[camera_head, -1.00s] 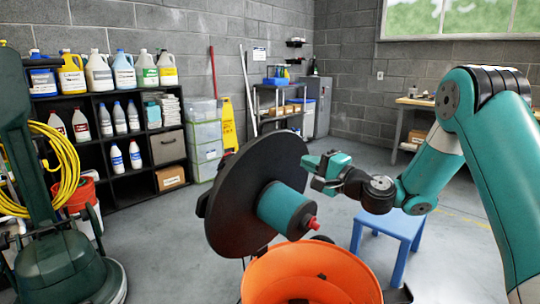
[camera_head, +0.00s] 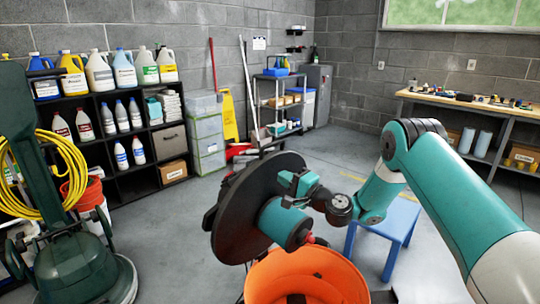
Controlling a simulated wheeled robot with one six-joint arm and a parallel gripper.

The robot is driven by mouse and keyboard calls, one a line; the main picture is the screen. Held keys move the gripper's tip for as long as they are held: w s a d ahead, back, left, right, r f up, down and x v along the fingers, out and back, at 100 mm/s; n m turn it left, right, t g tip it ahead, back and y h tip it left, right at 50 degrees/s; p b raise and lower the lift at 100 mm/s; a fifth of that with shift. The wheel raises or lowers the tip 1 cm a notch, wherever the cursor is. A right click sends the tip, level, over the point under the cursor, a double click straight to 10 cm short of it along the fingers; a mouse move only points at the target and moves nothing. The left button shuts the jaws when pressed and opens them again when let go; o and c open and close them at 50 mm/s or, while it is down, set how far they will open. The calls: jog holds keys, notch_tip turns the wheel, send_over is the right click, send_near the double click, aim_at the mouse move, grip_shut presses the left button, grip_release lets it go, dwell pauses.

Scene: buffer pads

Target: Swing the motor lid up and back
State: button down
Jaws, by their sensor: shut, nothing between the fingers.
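The motor lid is a large black disc (camera_head: 236,222) with a teal cylinder motor (camera_head: 283,222) on its face and a red tip (camera_head: 310,238). It stands tilted up on edge behind an orange bucket (camera_head: 305,274). My gripper (camera_head: 290,184) is teal and black, and shut with nothing held. It is in front of the disc's upper right face, just above the motor. Whether it touches the disc cannot be told. The hinge side of the lid is hidden behind the bucket and motor.
A blue stool (camera_head: 385,235) stands to the right of the bucket, beneath my arm. A green floor machine (camera_head: 75,265) with a yellow cord is at the left. A black shelf of bottles (camera_head: 110,160) lines the wall. A workbench (camera_head: 470,106) stands at the back right.

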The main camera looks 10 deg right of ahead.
aim_at(264, 165)
jog(key=x, duration=0.6)
jog(key=shift+w+a+p, duration=0.15)
jog(key=shift+w+p, duration=0.05)
jog(key=shift+p, duration=0.1)
jog(key=shift+w+a+r, duration=0.15)
jog(key=shift+w+a, duration=0.05)
jog(key=w+a+g, duration=0.1)
jog(key=w+a, duration=0.1)
jog(key=w, duration=0.1)
jog(key=w+a, duration=0.2)
jog(key=w, duration=0.1)
jog(key=w+a+g+h, duration=0.1)
jog(key=w, duration=0.2)
jog(key=shift+w+a+r+g, duration=0.15)
jog(key=shift+a+r+g, duration=0.15)
jog(key=shift+a, duration=0.1)
jog(key=shift+w+a+r+h, duration=0.1)
jog(key=shift+w+r+h, duration=0.05)
jog(key=shift+w+h, duration=0.15)
jog(key=shift+s, duration=0.1)
